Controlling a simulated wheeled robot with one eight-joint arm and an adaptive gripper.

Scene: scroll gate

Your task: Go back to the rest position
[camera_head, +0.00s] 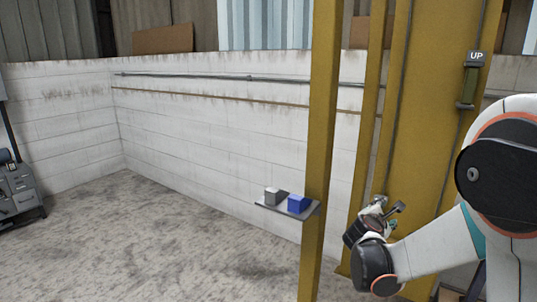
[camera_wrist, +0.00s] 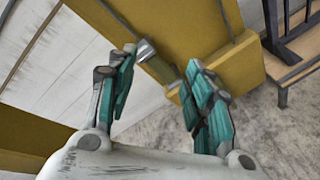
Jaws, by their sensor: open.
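My gripper (camera_head: 388,208) is low in front of the yellow gate frame (camera_head: 432,130) in the head view, left of my white arm. In the wrist view its two teal-padded fingers (camera_wrist: 160,62) stand apart, with nothing held between them. A small grey-tipped dark piece (camera_wrist: 147,50) on the yellow frame shows beyond the gap between the fingertips; I cannot tell whether a finger touches it. A dark handle unit (camera_head: 469,82) under an "UP" sign (camera_head: 476,56) is higher on the frame, well above my gripper.
A yellow post (camera_head: 320,150) stands left of my gripper. A small shelf (camera_head: 272,207) beside it holds a grey block (camera_head: 273,196) and a blue block (camera_head: 298,204). A dark rack (camera_wrist: 290,50) is at the wrist view's upper right. Open floor (camera_head: 150,240) lies left.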

